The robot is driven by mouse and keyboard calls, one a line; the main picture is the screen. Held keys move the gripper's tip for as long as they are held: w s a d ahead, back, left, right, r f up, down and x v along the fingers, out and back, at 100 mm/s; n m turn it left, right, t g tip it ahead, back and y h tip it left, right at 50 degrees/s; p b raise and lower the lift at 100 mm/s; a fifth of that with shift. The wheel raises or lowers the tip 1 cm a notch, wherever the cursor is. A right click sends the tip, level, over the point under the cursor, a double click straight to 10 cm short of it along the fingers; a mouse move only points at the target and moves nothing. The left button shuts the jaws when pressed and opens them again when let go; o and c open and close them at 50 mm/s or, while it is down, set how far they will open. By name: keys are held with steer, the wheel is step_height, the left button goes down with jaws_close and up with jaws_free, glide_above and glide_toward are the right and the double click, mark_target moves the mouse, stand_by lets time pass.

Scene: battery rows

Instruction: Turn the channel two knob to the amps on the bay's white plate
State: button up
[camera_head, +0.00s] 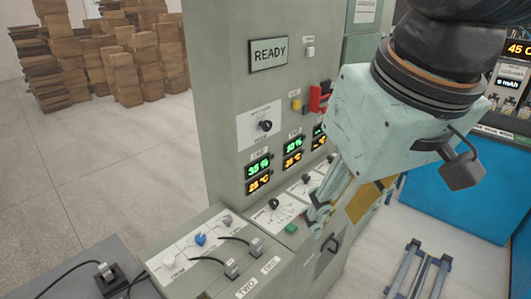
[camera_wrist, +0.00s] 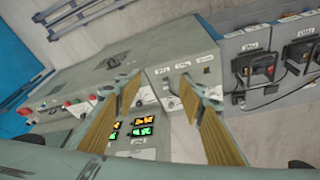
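The bay (camera_head: 235,95) is a grey-green cabinet with three display pairs, and a sloping ledge below them carries dial knobs. The nearest black knob (camera_head: 273,204) sits on a white plate with a ring of marks. A second black knob (camera_head: 306,179) lies farther along, below the middle displays, and appears to be the channel two knob. Its label and setting are too small to read. A white plate (camera_head: 252,139) with one knob is on the upright face. My gripper (camera_head: 318,208) is over the ledge; in the wrist view my gripper (camera_wrist: 158,92) has its fingers apart, with nothing between them.
A READY sign (camera_head: 269,54) and red lever (camera_head: 318,98) are on the upright face. A lower console (camera_head: 215,280) at front left has white, blue and grey knobs and plugged cables. A blue cabinet (camera_head: 465,195) stands right. Stacked boxes (camera_head: 125,75) are far back left.

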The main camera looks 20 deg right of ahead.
steer(key=w+d+r+n+p, duration=0.1)
steer(key=w+r+n+p, duration=0.15)
steer(key=w, duration=0.65)
steer(key=n+g+y+p, duration=0.3)
steer(key=n+g+p, duration=0.1)
steer(key=n+p, duration=0.7)
glide_above(306, 176)
steer(key=s+d, duration=0.4)
steer(key=s, duration=0.5)
step_height(306, 176, down, 19)
steer(key=w+d+f+t+y+p, duration=0.1)
steer(key=w+f, duration=0.6)
steer(key=f, duration=0.1)
steer(key=shift+w+d+f+n+t, duration=0.15)
steer(key=shift+w+d+n+t, duration=0.15)
steer(key=shift+d+n, duration=0.15)
steer(key=shift+a+f, duration=0.1)
steer(key=shift+p+x, duration=0.9)
steer(key=shift+x, duration=5.9)
